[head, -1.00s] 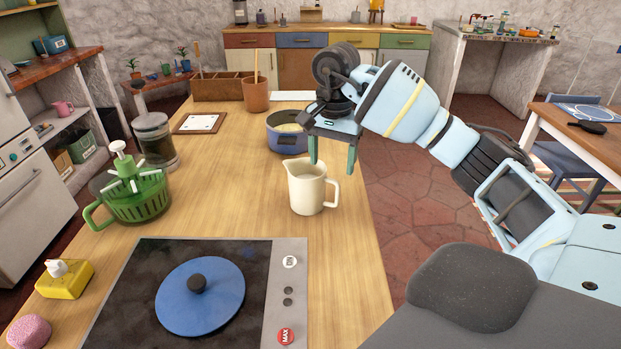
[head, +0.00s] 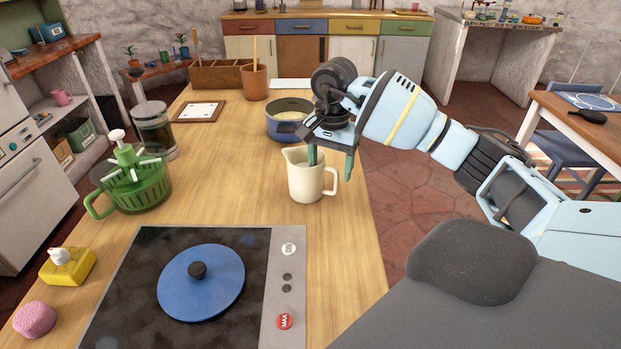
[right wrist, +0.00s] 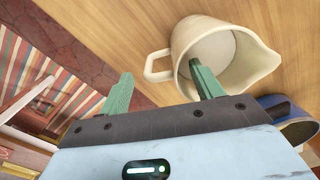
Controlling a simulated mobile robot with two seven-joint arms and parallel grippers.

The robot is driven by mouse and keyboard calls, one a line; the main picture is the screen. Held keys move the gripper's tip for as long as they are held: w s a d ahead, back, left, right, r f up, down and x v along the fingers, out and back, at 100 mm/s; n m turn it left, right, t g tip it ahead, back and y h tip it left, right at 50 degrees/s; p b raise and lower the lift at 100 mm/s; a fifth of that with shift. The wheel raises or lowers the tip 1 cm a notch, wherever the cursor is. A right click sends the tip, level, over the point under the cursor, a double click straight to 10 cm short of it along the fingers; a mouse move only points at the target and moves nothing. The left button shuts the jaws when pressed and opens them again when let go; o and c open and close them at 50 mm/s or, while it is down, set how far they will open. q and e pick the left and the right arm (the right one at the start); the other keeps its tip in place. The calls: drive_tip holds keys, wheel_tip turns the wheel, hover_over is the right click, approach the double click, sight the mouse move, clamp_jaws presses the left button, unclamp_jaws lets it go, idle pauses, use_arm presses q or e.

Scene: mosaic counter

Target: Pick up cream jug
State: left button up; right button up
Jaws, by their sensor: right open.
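The cream jug (head: 305,182) stands upright on the wooden counter, its handle to the right and its spout to the left. My right gripper (head: 331,168) is open and points down over the handle side of the jug. In the right wrist view the jug (right wrist: 240,75) shows its open mouth, with one finger across the mouth and the other outside, beyond the handle. The right gripper (right wrist: 160,69) has the handle between its fingers in that view. Whether the near finger reaches inside the rim is hard to tell. My left gripper is out of view.
A blue pot (head: 284,128) stands just behind the jug. A hob with a blue lid (head: 200,282) lies in front. The counter's right edge is close to the jug.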

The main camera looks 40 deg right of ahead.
drive_tip(key=shift+f, duration=1.3)
drive_tip(key=shift+c, duration=0.2)
clamp_jaws()
